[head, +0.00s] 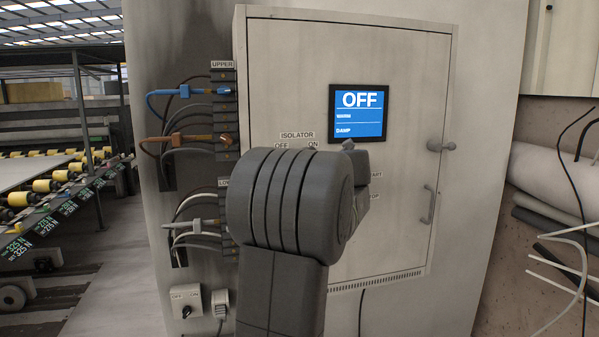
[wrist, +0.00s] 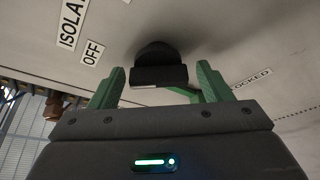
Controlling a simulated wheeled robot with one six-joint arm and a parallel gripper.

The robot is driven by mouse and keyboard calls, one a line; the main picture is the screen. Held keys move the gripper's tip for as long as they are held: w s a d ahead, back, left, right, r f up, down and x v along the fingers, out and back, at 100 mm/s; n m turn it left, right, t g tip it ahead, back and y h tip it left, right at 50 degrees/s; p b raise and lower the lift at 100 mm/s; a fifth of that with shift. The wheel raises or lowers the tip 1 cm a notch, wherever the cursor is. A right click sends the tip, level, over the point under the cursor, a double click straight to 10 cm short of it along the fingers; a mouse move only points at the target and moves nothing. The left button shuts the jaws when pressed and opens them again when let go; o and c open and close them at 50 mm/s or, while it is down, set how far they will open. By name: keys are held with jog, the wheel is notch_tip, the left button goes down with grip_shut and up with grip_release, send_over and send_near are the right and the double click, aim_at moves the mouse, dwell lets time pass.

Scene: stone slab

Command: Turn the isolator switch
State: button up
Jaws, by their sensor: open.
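The isolator switch (wrist: 158,62) shows in the wrist view as a black round knob with a block-like handle, mounted on the pale cabinet face. My gripper (wrist: 161,72) is open, with one green finger to the left of the handle and one to the right. Gaps show on both sides, so neither finger visibly touches it. How deep the handle sits between the fingers I cannot tell. In the head view my arm hides the switch and the gripper; only the ISOLATOR label (head: 297,135) with OFF and ON shows above it. The display (head: 359,113) on the cabinet reads OFF.
The cabinet (head: 410,60) has a door handle (head: 428,204) and a latch (head: 440,147) at right. Cables (head: 190,140) plug into terminal blocks at its left. A small OFF/ON switch (head: 186,311) sits below these. Roller racks stand far left; rolls and loose cables lie right.

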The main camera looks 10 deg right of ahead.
jog(key=b+v, duration=0.1)
jog(key=v, duration=1.2)
jog(key=shift+s, duration=0.25)
jog(key=shift+d, duration=0.15)
jog(key=p+x, duration=0.1)
jog(key=x, duration=1.3)
jog(key=shift+r, duration=0.1)
jog(key=shift+s, duration=0.1)
